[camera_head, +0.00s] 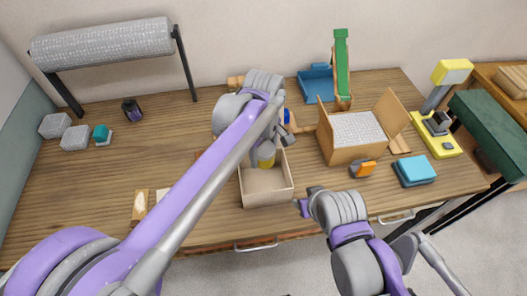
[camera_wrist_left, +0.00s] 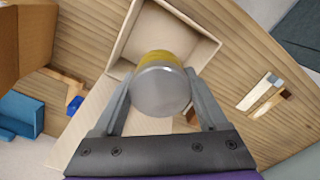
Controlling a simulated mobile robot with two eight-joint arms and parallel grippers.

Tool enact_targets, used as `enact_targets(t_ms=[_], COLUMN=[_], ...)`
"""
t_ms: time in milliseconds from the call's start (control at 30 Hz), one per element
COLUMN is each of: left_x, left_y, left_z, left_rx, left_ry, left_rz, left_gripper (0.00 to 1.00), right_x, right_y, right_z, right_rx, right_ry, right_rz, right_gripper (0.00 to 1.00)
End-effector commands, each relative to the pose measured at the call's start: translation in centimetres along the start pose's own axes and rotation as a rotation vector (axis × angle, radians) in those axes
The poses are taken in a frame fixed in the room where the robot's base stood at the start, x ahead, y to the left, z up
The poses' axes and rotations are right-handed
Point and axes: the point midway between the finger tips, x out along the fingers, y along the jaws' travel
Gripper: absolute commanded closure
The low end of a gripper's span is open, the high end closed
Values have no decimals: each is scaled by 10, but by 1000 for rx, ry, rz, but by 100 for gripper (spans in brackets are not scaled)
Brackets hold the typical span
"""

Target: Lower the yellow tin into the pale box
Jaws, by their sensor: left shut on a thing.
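The yellow tin (camera_head: 266,159) is at the far part of the pale open box (camera_head: 268,198) in the head view, partly hidden by my left arm. In the left wrist view my left gripper (camera_wrist_left: 158,78) is shut on the tin (camera_wrist_left: 162,88), one finger on each side. The tin's round grey end faces the camera, with a yellow band beyond it. The pale box (camera_wrist_left: 204,52) lies behind the tin there, with bare floor showing. I cannot tell how deep the tin sits. My right gripper (camera_head: 304,203) is right of the box; its jaws are unclear.
A cardboard carton (camera_head: 350,155) with open flaps and pale filling stands right of the box. An orange item (camera_head: 363,169) and a blue block (camera_head: 414,171) lie nearby. A roll on a stand (camera_head: 104,43) is at the back left.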

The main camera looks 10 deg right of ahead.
Motion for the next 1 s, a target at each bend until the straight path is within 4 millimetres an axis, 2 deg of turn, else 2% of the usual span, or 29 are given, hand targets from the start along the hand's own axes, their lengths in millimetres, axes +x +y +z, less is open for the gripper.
enact_targets(t_ms=[267, 1000], left_x=[3, 41], left_y=[0, 0], left_z=[0, 0], left_rx=[0, 0], left_ry=[-1, -2], left_rz=[0, -1], left_gripper=[87, 87], right_x=[1, 19], right_y=[0, 0], right_z=[2, 28], right_rx=[0, 0], right_ry=[-2, -27], right_rz=[0, 0], right_gripper=[50, 50])
